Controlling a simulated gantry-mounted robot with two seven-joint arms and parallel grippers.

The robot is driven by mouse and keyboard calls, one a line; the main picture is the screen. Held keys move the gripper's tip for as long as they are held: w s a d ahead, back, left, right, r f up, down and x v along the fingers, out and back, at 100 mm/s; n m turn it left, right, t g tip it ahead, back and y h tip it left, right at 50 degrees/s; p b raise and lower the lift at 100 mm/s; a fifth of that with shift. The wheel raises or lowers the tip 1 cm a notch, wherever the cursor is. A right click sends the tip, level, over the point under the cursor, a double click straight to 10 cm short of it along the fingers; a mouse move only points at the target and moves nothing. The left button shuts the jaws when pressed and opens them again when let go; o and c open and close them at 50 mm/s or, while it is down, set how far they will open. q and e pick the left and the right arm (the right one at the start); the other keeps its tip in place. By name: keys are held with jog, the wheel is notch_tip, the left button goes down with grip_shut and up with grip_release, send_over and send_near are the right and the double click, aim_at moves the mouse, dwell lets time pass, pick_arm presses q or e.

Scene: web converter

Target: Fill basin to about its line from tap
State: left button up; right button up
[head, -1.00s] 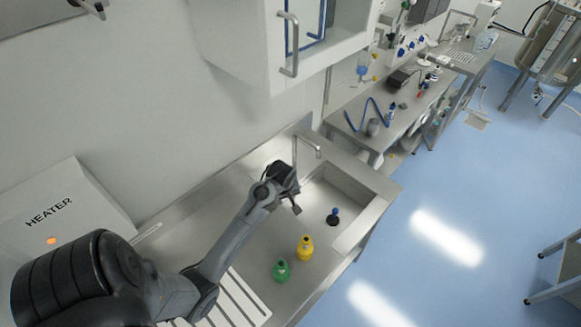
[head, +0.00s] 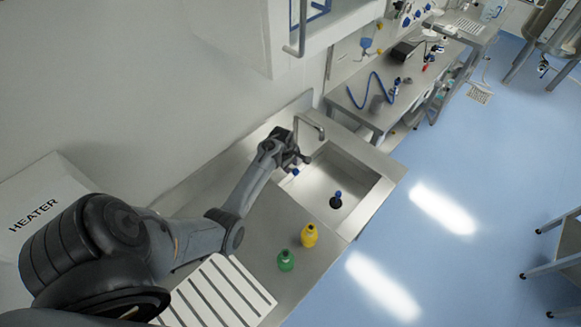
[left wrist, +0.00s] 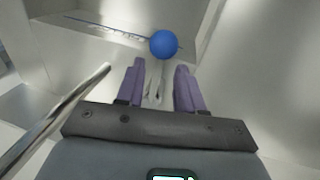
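The steel basin (head: 317,184) is set in the counter; I see no water or fill line in it. A black stopper-like piece with a blue knob (head: 337,200) stands on its floor. The curved metal tap (head: 309,121) rises at the basin's back left, with no stream showing. My left gripper (head: 301,162) is beside the tap, near a small blue part (head: 295,171). In the left wrist view its purple fingers (left wrist: 160,82) are apart, with a blue ball (left wrist: 163,44) beyond their tips. I cannot tell which blue piece this is. My right gripper is not in view.
A yellow bottle (head: 309,236) and a green bottle (head: 286,261) stand on the counter left of the basin. A slotted white rack (head: 222,293) lies nearer. A wall cabinet (head: 250,35) hangs above. A metal rod (left wrist: 55,118) crosses the left wrist view's left side.

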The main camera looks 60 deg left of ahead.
pick_arm(q)
jog(key=shift+w+a+f, duration=0.1)
jog(key=shift+w+f, duration=0.1)
jog(key=shift+f, duration=0.85)
grip_shut()
dwell(0.8)
